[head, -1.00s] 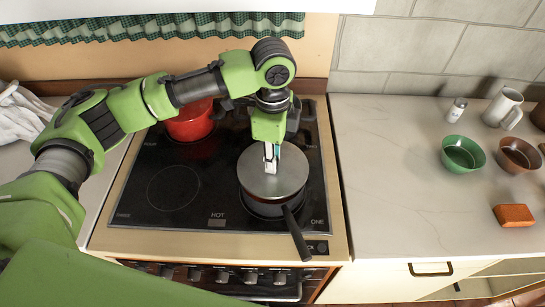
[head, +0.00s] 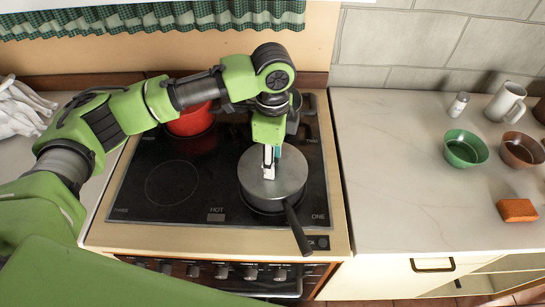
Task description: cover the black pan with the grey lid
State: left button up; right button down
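The black pan (head: 272,207) stands on the front right burner of the stove, its dark handle (head: 298,232) pointing toward the front edge. The round grey lid (head: 288,178) lies level over the pan's mouth and appears to rest on its rim, hiding the inside. My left gripper (head: 268,172) reaches down from above to the middle of the lid. Its fingers look closed around the lid's knob, which they mostly hide. My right gripper is not in view.
A red pot (head: 190,120) stands at the back left of the stove (head: 150,215), and a grey pot (head: 294,118) behind my gripper. The right counter holds a green bowl (head: 465,149), a brown bowl (head: 521,151), a mug (head: 506,102), a shaker (head: 457,106) and a sponge (head: 517,210).

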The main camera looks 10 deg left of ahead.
pick_arm(q)
jog(key=shift+r, duration=0.15)
notch_tip(320, 180, up, 12)
dwell(0.5)
jog(key=shift+f, duration=0.2)
